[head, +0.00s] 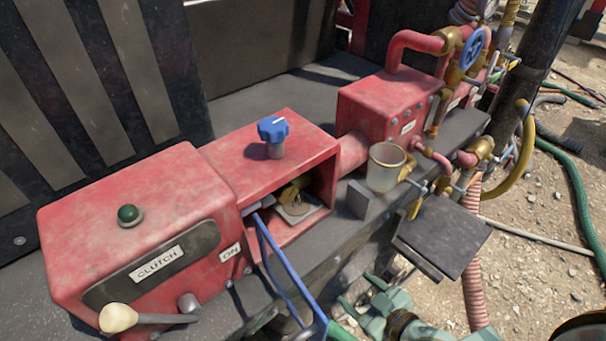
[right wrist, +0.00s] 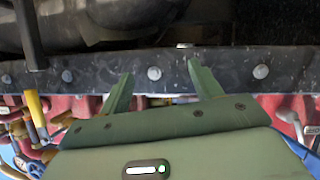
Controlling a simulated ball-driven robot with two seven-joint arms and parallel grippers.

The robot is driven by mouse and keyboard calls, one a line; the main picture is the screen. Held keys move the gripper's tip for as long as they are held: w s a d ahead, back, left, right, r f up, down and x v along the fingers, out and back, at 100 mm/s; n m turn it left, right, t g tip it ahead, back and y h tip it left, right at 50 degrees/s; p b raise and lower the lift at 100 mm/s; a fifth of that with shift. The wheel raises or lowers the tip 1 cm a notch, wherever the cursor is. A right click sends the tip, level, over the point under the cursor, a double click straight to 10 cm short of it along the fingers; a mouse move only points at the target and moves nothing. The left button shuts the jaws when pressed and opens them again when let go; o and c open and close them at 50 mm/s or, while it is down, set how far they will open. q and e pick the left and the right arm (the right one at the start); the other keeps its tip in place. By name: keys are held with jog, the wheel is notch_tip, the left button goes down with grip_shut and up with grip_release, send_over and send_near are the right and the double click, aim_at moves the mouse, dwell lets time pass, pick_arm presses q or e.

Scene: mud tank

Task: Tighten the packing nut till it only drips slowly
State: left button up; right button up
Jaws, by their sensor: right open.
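My right gripper (head: 358,292) is at the lower middle of the head view, below and in front of the dark ledge. In the right wrist view its two green fingers (right wrist: 161,88) stand wide apart with nothing between them, pointing toward a dark bolted rail. Brass-coloured fittings (head: 290,193) sit inside the open red housing, partly in shadow; I cannot tell whether the packing nut is among them. I see no drip. My left gripper is not in view.
A blue-framed door (head: 283,262) hangs open before the red housing (head: 285,130), which carries a blue knob (head: 273,130). The clutch box (head: 150,200) has a lever (head: 150,318). A dark plate (head: 447,232) juts out right of my gripper. Hoses (head: 578,185) lie on gravel.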

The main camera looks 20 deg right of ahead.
aim_at(289, 197)
jog(key=w+a+r+t+y, duration=0.2)
jog(key=r, duration=0.7)
jog(key=w+a+r+t+y, duration=0.1)
jog(key=a+r+t, duration=0.15)
jog(key=r, duration=0.65)
jog(key=shift+g, duration=0.25)
jog(key=p+x, duration=0.1)
jog(key=x, duration=1.5)
jog(key=shift+w+f+p, duration=0.1)
jog(key=shift+f+p, duration=0.1)
jog(key=shift+p, duration=0.15)
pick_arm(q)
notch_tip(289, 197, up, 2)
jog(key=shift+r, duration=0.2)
pick_arm(e)
jog(key=c, duration=1)
